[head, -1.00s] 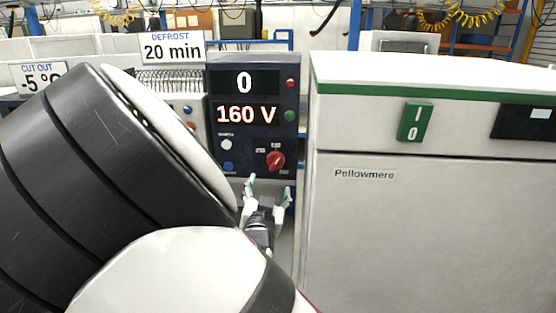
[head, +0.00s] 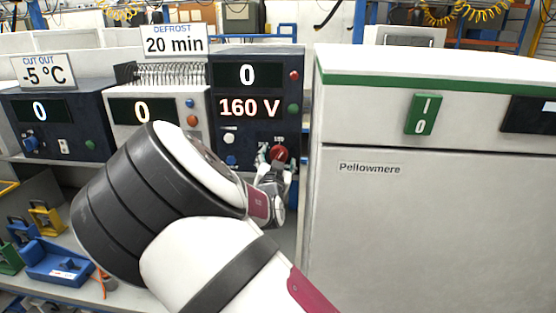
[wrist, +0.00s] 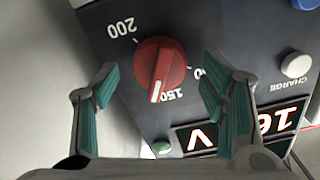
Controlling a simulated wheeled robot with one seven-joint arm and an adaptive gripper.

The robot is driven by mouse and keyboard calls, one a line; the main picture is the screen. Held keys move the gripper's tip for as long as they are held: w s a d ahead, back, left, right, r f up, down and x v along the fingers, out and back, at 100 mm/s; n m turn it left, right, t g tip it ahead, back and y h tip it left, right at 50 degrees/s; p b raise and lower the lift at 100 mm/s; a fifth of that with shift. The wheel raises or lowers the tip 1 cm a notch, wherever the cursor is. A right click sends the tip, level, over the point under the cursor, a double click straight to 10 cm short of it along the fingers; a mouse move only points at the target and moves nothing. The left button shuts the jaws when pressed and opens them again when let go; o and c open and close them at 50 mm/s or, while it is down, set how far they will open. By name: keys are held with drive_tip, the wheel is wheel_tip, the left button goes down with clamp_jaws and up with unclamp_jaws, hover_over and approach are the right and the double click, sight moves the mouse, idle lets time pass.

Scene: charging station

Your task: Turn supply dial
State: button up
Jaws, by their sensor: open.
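The red supply dial (wrist: 162,66) is on the dark blue supply panel (wrist: 118,18). Its white pointer lies near the 150 label; a 200 label is on its other side, and another label is partly hidden by the right finger. The wrist view shows the panel upside down. My gripper (wrist: 158,86) is open, with its green-padded fingers on either side of the dial and gaps to both sides. In the head view the dial (head: 278,153) shows just above my gripper (head: 270,168). The supply's displays (head: 248,91) read 0 and 160 V.
The white Pellowmere cabinet (head: 400,220) with a green switch stands close on the right. Two other units (head: 60,128) (head: 153,108) with displays reading 0 stand to the left. Several coloured clamps (head: 45,220) lie lower left. A white button (wrist: 296,66) is near the right finger.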

drive_tip(key=shift+w, duration=0.3)
drive_tip(key=c, duration=1.2)
drive_tip(key=shift+o, duration=0.2)
drive_tip(key=m, duration=0.2)
drive_tip(key=shift+d+m, duration=0.1)
drive_tip(key=shift+m, duration=1.8)
